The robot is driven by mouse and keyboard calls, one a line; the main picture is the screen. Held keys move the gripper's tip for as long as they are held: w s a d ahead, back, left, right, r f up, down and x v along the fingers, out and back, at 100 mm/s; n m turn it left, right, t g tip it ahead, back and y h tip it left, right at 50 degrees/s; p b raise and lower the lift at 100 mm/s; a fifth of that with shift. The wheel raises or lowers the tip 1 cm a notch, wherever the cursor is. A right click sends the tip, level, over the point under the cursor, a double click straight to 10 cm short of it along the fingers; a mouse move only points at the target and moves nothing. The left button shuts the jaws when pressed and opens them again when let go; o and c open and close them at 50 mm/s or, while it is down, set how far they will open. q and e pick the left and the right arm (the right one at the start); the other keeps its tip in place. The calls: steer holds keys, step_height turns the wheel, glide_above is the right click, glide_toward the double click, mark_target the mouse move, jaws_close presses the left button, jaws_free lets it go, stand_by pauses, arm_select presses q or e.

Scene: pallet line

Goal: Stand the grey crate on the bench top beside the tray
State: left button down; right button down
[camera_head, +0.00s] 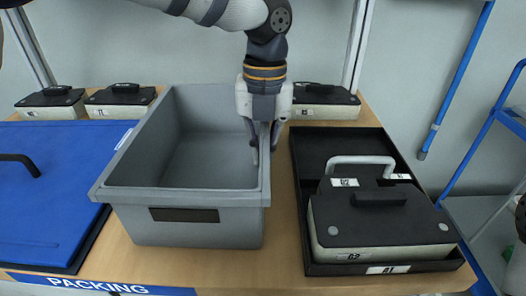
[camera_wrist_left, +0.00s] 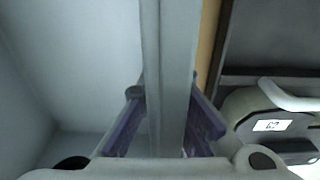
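The grey crate (camera_head: 185,230) is open and empty. It stands upright on the bench top (camera_head: 285,235), left of the black tray (camera_head: 310,142), with a narrow strip of wood between them. My left gripper (camera_head: 264,155) points down over the crate's right wall, one finger inside and one outside. In the left wrist view that wall (camera_wrist_left: 167,60) runs between the fingers (camera_wrist_left: 166,115), which look closed against it. The crate's underside is hidden. My right gripper is not in view.
A black-lidded case (camera_head: 385,222) with a grey handle lies in the tray's near part; its far part is bare. A blue panel (camera_head: 60,180) lies at left, partly behind the crate. Smaller black-topped cases (camera_head: 120,100), (camera_head: 325,100) line the back edge.

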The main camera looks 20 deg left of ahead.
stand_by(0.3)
arm_select(q)
steer(key=c, duration=1.8)
jaws_free()
steer(key=r, duration=1.2)
steer(key=shift+w, duration=0.25)
